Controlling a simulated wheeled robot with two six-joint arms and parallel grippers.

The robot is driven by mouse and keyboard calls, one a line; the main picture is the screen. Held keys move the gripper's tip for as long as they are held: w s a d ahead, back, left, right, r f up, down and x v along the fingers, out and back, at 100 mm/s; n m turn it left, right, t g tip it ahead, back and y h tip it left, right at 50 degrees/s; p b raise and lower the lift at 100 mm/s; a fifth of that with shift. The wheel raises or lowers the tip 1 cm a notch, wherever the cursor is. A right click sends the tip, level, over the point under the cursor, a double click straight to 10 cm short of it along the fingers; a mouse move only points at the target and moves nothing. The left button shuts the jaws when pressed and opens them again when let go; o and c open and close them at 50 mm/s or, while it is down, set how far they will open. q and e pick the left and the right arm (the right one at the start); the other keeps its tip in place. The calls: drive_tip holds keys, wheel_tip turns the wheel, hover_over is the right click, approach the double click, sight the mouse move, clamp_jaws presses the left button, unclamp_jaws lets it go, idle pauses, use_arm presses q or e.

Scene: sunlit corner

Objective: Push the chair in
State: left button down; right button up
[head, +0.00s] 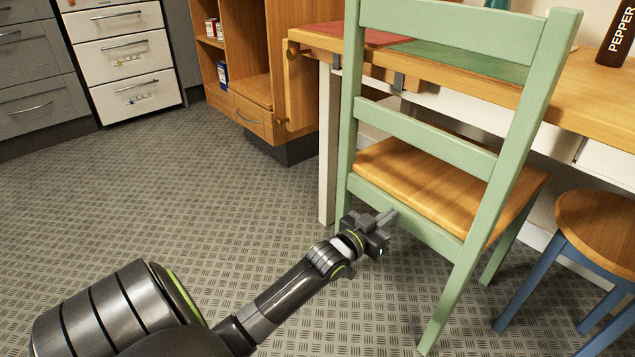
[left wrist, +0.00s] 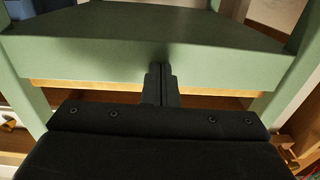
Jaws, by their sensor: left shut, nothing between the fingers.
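The chair (head: 425,136) has a pale green frame and a wooden seat (head: 425,185). It stands upright at the wooden table (head: 470,97), its back towards me and its seat partly under the table's edge. My left gripper (head: 389,217) is shut and empty at the green rail below the back of the seat. In the left wrist view, the shut fingers (left wrist: 161,82) point at the green rail (left wrist: 90,60) and look to be against it; I cannot tell if they press. My right gripper is not in view.
A stool (head: 602,218) with a wooden top and blue legs stands close on the chair's right. A pale table leg (head: 327,150) is just left of the chair. A wooden cabinet (head: 258,88) and drawers stand behind. The floor at left is clear.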

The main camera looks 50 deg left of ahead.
use_arm(q)
drive_tip(key=s+p, duration=0.3)
drive_tip(key=s, duration=0.7)
drive_tip(key=shift+a+p, duration=0.3)
drive_tip(key=shift+p, duration=0.05)
drive_tip(key=shift+f, duration=0.1)
